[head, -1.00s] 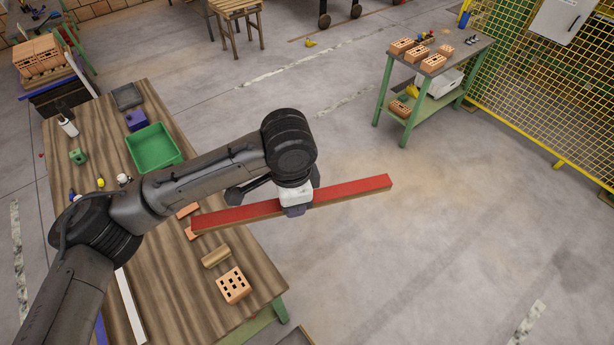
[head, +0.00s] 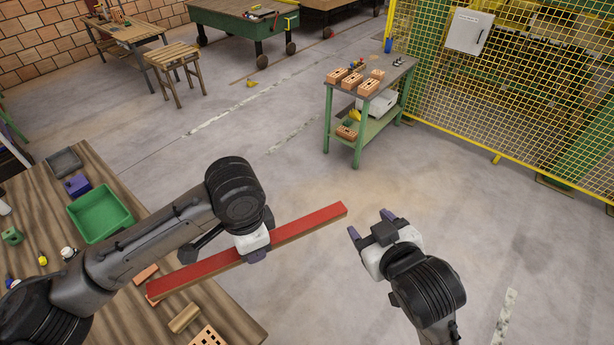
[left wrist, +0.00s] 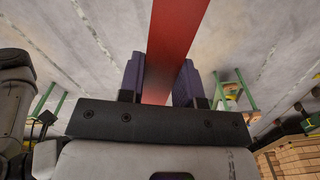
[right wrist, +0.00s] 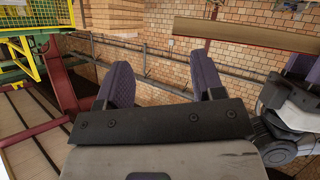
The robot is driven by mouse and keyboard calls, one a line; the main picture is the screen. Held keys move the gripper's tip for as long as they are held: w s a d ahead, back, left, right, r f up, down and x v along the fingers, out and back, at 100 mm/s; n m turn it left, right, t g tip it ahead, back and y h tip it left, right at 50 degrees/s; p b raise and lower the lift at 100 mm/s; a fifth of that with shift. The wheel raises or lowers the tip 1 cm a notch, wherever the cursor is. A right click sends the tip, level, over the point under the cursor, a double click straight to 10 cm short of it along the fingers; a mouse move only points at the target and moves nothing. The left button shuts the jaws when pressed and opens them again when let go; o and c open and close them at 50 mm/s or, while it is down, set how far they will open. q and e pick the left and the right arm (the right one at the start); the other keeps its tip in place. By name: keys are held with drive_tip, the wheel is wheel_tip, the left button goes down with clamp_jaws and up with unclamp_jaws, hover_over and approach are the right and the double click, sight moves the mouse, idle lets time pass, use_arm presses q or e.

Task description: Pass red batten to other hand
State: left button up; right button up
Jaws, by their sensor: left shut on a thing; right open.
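The red batten (head: 310,223) is a long bar with a red top and brown side, held in the air beside the wooden table. My left gripper (head: 256,255) is shut on it near its middle. In the left wrist view the batten (left wrist: 176,40) runs between the fingers of my left gripper (left wrist: 160,85). My right gripper (head: 371,223) is open and empty, a short way right of the batten's right end. In the right wrist view nothing is between the fingers of my right gripper (right wrist: 165,85). A beam (right wrist: 238,28) crosses that view's top right, probably the batten.
The wooden table (head: 110,190) at left carries a green tray (head: 100,213), a purple block (head: 77,185) and several bricks. A green workbench (head: 357,160) with bricks stands behind, near a yellow mesh fence (head: 480,110). Open floor lies right of the table.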

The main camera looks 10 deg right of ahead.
drive_tip(key=w+a+r+n+t+y, duration=0.1)
drive_tip(key=w+a+r+n, duration=0.15)
drive_tip(key=a+r, duration=0.45)
drive_tip(key=w+a+r+n+y, duration=0.15)
drive_tip(key=r+n, duration=0.25)
drive_tip(key=r, duration=0.7)
drive_tip(key=w+a+r+n+t+y, duration=0.1)
drive_tip(key=w+a+r+n, duration=0.2)
drive_tip(key=a+r, duration=0.35)
drive_tip(key=n+g+h, duration=0.5)
drive_tip(key=n+g, duration=0.3)
drive_tip(key=g, duration=0.7)
hover_over(307, 221)
wheel_tip(307, 221, down, 15)
drive_tip(key=shift+y, duration=0.25)
wheel_tip(307, 221, down, 12)
drive_tip(key=shift+f, duration=0.2)
